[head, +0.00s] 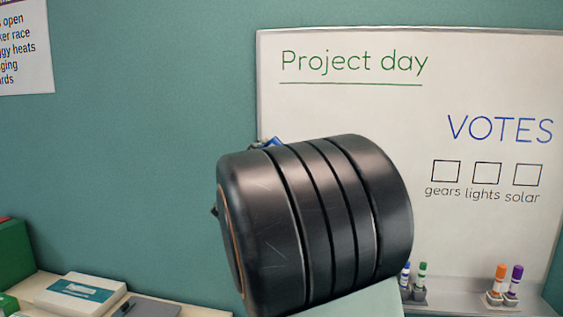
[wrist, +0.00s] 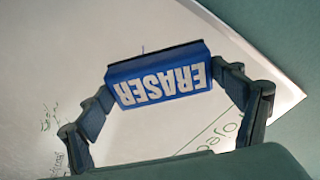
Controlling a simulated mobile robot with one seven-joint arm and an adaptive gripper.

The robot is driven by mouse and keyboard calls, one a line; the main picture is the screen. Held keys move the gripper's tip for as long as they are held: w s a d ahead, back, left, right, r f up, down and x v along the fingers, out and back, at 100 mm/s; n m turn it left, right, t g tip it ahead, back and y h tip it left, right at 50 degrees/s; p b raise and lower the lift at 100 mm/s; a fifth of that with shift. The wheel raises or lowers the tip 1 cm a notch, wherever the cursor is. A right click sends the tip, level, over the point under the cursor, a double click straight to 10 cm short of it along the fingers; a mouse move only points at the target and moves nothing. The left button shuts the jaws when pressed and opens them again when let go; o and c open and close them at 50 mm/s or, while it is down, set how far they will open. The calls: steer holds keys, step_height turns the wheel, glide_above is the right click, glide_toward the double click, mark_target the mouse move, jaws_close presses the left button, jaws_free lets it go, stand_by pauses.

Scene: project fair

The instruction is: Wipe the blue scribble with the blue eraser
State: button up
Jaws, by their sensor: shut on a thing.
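My gripper (wrist: 160,88) is shut on the blue eraser (wrist: 158,78), with one finger at each end of it. The eraser's white "ERASER" lettering shows upside down in the wrist view. The whiteboard (wrist: 70,40) lies behind it; I cannot tell whether the eraser touches it. No clear blue scribble shows in either view; my arm hides the board's lower left in the head view. A small blue bit (head: 273,143) shows past my arm, probably the eraser.
The whiteboard (head: 480,60) bears "Project day" in green, "VOTES" in blue and several vote boxes. Markers (head: 505,280) stand on its ledge (head: 465,308). A table at the lower left holds a white box (head: 80,292) and a green box (head: 12,255).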

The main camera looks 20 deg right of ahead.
steer(key=shift+s+a, duration=0.1)
steer(key=v, duration=0.2)
steer(key=shift+s+a+r, duration=0.1)
steer(key=shift+s+r, duration=0.05)
steer(key=shift+s, duration=0.25)
stand_by(0.5)
steer(key=shift+w+d+f+b, duration=0.25)
steer(key=shift+w+d, duration=0.35)
steer(key=shift+w, duration=0.3)
steer(key=shift+w+d+f+b, duration=0.25)
steer(key=shift+w+d, duration=0.4)
steer(key=shift+w, duration=0.25)
steer(key=shift+w+d+f+b, duration=0.25)
steer(key=shift+w+d, duration=0.35)
steer(key=shift+w, duration=0.3)
steer(key=shift+w+d, duration=0.1)
steer(key=shift+w, duration=0.1)
steer(key=shift+x, duration=1)
steer(key=shift+f, duration=0.15)
